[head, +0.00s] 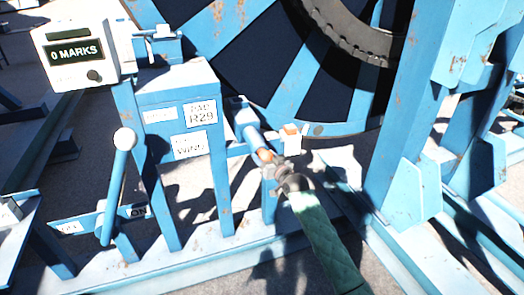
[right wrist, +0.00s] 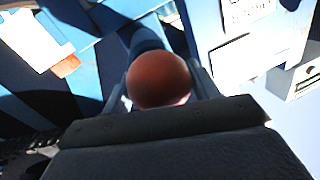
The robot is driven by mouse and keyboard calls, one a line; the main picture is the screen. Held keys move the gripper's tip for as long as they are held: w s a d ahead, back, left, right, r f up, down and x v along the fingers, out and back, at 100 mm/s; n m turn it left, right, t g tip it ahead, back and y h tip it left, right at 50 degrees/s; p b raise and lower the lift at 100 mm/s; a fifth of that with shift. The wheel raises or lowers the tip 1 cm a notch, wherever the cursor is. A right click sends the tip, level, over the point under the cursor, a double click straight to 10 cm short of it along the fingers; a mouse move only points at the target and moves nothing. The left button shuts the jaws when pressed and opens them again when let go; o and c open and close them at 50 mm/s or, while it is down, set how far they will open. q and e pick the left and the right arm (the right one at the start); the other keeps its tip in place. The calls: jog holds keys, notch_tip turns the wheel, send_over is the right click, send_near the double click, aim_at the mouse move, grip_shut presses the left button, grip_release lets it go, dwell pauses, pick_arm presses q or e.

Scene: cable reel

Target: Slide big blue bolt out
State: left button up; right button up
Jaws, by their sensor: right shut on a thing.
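The big blue bolt (head: 250,132) sticks out from the side of the blue stand, beside the large reel. Its end is a reddish-brown round knob (right wrist: 158,78), which fills the middle of the right wrist view. My right gripper (head: 270,165) is shut on this knob, with one finger on each side of it in the right wrist view. The bolt's blue shaft runs away behind the knob. Its far end is hidden at the stand and reel. My left gripper is not in view.
The blue stand (head: 180,88) carries labels and a "0 MARKS" counter box (head: 78,50). A lever with a white ball (head: 125,139) stands at its left. The reel (head: 298,85) rises behind, and a thick blue post (head: 400,120) stands to the right.

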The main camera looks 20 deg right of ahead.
jog(key=shift+f, duration=0.15)
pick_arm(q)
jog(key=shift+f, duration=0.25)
pick_arm(e)
jog(key=shift+s, duration=0.1)
jog(key=o, duration=1.1)
jog(key=shift+o, duration=1.2)
jog(key=shift+s, duration=0.2)
jog(key=shift+w, duration=0.1)
